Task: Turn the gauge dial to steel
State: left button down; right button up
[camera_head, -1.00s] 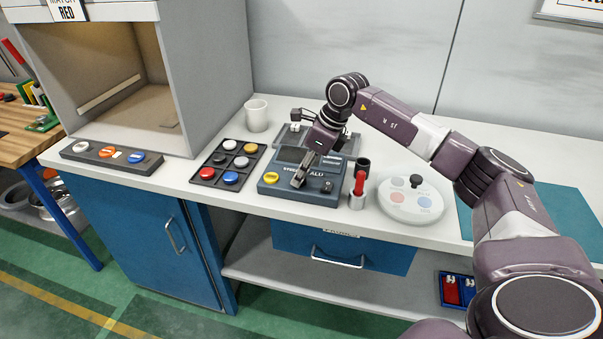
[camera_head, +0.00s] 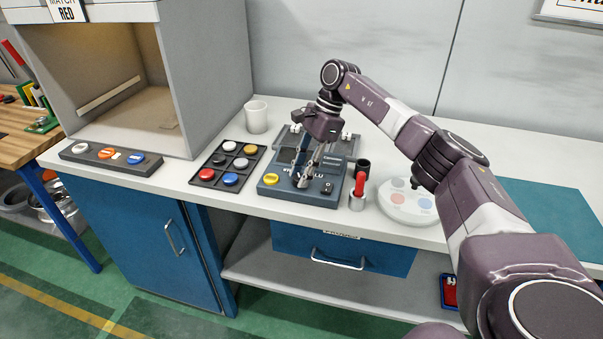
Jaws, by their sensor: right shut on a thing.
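The gauge (camera_head: 272,191) is a dark blue-grey box on the white counter, with a yellow round piece at its left front and a small dark knob at its right. Lettering ending in "LU" shows on its top; the rest is partly covered by my fingers. My right gripper (camera_head: 302,181) points down over the middle of the gauge and is shut on the dial there. The fingers hide most of the dial, so I cannot read its setting. My left gripper is not in view.
A black tray (camera_head: 212,179) of coloured discs stands left of the gauge. A red-handled tool in a holder (camera_head: 357,203) and a round white plate (camera_head: 400,214) stand close on its right. A grey tray (camera_head: 348,149) lies behind, and a white mug (camera_head: 256,116) stands back left.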

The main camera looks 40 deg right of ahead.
jog(key=shift+w+r+n, duration=0.1)
jog(key=shift+n, duration=0.3)
jog(key=o, duration=1.1)
jog(key=v, duration=1.2)
jog(key=shift+w, duration=0.1)
